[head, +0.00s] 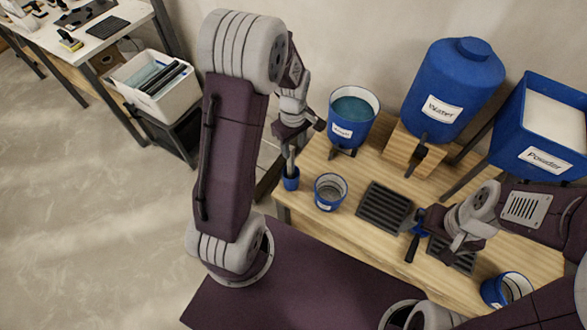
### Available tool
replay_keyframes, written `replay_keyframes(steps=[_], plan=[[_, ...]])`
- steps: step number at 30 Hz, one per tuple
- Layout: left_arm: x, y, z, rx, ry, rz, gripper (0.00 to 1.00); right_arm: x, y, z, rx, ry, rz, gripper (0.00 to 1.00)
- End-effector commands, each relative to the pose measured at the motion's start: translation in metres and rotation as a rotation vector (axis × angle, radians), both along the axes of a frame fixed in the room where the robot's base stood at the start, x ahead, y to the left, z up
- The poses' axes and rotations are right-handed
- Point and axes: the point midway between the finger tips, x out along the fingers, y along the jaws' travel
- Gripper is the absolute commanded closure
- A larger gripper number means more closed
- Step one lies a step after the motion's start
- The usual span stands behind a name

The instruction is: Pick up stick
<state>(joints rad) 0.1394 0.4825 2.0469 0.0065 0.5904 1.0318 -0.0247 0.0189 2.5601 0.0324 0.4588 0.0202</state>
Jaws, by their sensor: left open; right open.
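A thin grey stick (290,160) stands about upright in a small blue holder (291,183) at the left end of the wooden table. My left gripper (291,144) is open, pointing down at the stick's upper part. Whether its fingers touch the stick cannot be told, and the stick's top is hidden. My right gripper (426,220) is open over the table's right part. It is close to a tool with a black handle (412,248) and a blue part; contact between them is unclear.
On the wooden table (330,235) are a blue-rimmed cup (330,192), dark slotted trays (385,208) and another blue cup (507,288). Behind stand a blue bucket (351,118), a water tank (452,85) and a powder bin (545,130).

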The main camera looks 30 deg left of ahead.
Motion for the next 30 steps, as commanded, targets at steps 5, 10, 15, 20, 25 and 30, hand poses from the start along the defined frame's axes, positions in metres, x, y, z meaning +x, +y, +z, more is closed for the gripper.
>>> replay_keyframes(steps=[5, 10, 15, 20, 25, 30], plan=[[0.018, 0.017, -0.009, -0.003, 0.019, 0.253, 0.56, 0.0, 0.0, 0.008, 0.0, 0.0, 0.0, 0.0], [0.023, 0.021, -0.012, -0.003, 0.022, 0.321, 0.56, 0.0, 0.0, 0.008, 0.0, 0.0, 0.0, 0.0], [0.021, 0.02, -0.035, -0.003, 0.027, 0.318, 0.56, 0.0, 0.0, 0.008, 0.0, 0.0, 0.0, 0.0], [0.022, 0.02, -0.05, -0.003, 0.023, 0.317, 0.56, 0.0, 0.0, 0.008, 0.0, 0.0, 0.0, 0.0], [0.019, 0.02, -0.062, -0.004, 0.027, 0.317, 0.56, 0.0, 0.0, 0.01, 0.0, 0.0, 0.0, 0.0], [0.016, 0.019, -0.094, -0.003, 0.026, 0.316, 0.56, 0.0, 0.0, 0.011, 0.0, 0.0, 0.0, 0.0]])
